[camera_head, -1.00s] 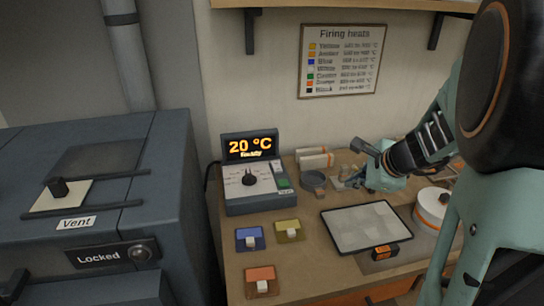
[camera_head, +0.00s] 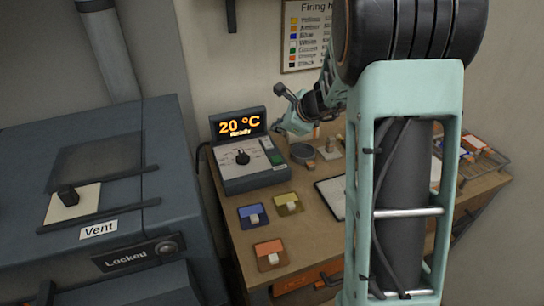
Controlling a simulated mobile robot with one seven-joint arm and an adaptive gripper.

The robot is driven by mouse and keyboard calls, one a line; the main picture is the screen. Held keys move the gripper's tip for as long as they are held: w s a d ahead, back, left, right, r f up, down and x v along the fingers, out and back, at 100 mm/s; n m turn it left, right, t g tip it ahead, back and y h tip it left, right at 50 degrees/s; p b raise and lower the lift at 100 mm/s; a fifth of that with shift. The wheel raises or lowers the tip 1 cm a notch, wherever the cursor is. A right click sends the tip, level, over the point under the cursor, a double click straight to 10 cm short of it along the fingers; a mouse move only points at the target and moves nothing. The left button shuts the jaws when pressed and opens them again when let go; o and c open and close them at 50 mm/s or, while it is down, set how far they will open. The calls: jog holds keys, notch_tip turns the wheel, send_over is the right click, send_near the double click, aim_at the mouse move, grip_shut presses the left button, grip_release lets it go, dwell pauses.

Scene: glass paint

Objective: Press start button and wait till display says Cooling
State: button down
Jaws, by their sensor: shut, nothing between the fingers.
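The controller (camera_head: 252,181) is a grey box on the bench. Its display (camera_head: 238,124) reads "20 °C" in orange with a small line that looks like "Ready". A black dial (camera_head: 242,157) sits on its sloped face. A green button (camera_head: 276,159), probably the start button, is at the right of that face; its label is too small to read. My gripper (camera_head: 283,129) is shut and empty, just right of the display and above the button's level, apart from the button. Its exact height and depth are hard to judge.
The grey kiln (camera_head: 120,185) at left has a "Vent" label and a "Locked" sign (camera_head: 137,254). Blue (camera_head: 252,216), yellow (camera_head: 288,203) and orange (camera_head: 270,254) tiles lie before the controller. My arm hides the bench's middle.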

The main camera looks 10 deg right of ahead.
aim_at(277, 160)
jog(key=shift+f, duration=0.1)
dwell(0.3)
notch_tip(277, 160, down, 9)
jog(key=b, duration=0.8)
jog(key=shift+r, duration=0.2)
jog(key=shift+f, duration=0.1)
dwell(0.8)
jog(key=shift+f+b, duration=0.35)
jog(key=shift+b, duration=0.25)
jog(key=shift+f+b, duration=0.45)
jog(key=shift+b, duration=0.05)
dwell(0.4)
dwell(0.4)
jog(key=shift+r+p, duration=0.7)
jog(key=shift+r, duration=0.2)
jog(key=shift+r, duration=0.1)
